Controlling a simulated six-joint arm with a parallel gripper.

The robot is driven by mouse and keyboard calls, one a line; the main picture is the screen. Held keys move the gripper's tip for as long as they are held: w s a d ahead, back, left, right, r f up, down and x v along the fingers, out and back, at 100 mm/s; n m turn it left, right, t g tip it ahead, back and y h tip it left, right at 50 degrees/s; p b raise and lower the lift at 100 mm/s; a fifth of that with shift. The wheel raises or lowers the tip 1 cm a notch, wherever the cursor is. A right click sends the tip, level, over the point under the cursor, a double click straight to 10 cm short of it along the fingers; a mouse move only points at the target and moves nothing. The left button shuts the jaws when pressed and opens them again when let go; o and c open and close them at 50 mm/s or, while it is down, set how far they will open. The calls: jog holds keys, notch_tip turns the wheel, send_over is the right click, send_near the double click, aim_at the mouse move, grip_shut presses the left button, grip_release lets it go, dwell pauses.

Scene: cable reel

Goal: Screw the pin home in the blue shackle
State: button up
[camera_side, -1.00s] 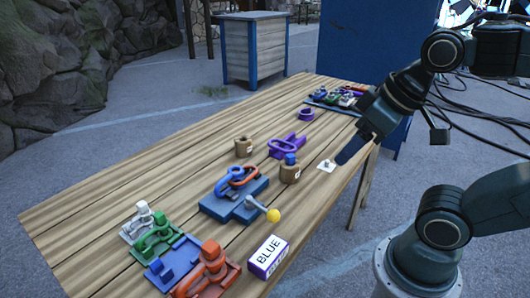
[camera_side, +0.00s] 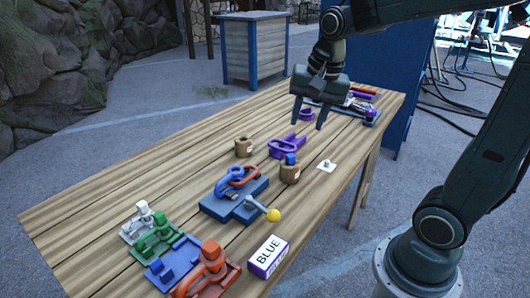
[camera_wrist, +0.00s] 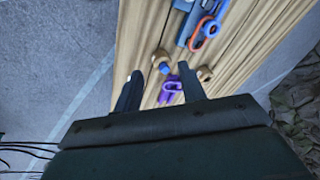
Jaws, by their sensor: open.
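The blue shackle (camera_side: 229,181) rests on a blue fixture (camera_side: 216,205), against an orange shackle (camera_side: 246,177); the fixture has a crank with a yellow knob (camera_side: 273,215). A blue-topped piece, possibly the pin (camera_side: 290,159), stands in a wooden cup (camera_side: 290,175); its lower part is hidden. The cup also shows in the wrist view (camera_wrist: 158,56). My gripper (camera_side: 309,126) is open and empty, pointing down above the far part of the table. In the wrist view its fingers (camera_wrist: 161,80) frame a purple shackle-like piece (camera_wrist: 171,89) from above.
A second wooden cup (camera_side: 243,147) and the purple piece (camera_side: 286,147) stand mid-table. A box marked BLUE (camera_side: 267,257) is at the front edge. White, green and orange fixtures (camera_side: 205,270) fill the near left. A dark tray of coloured parts (camera_side: 370,113) lies at the far end.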

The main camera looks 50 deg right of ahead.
jog(key=w+d+f+m+g, duration=0.2)
jog(key=w+d+f+m, duration=0.3)
jog(key=w+d+m, duration=0.15)
jog(key=m, duration=0.6)
send_over(291, 155)
jog(key=shift+n+g+y, duration=0.25)
jog(key=shift+g+y, duration=0.05)
jog(key=shift+g, duration=0.1)
notch_tip(291, 155, down, 6)
jog(key=shift+r, duration=0.25)
jog(key=shift+f, duration=0.15)
jog(key=shift+f, duration=1.75)
jog(key=shift+f, duration=0.2)
jog(key=shift+f, duration=2.15)
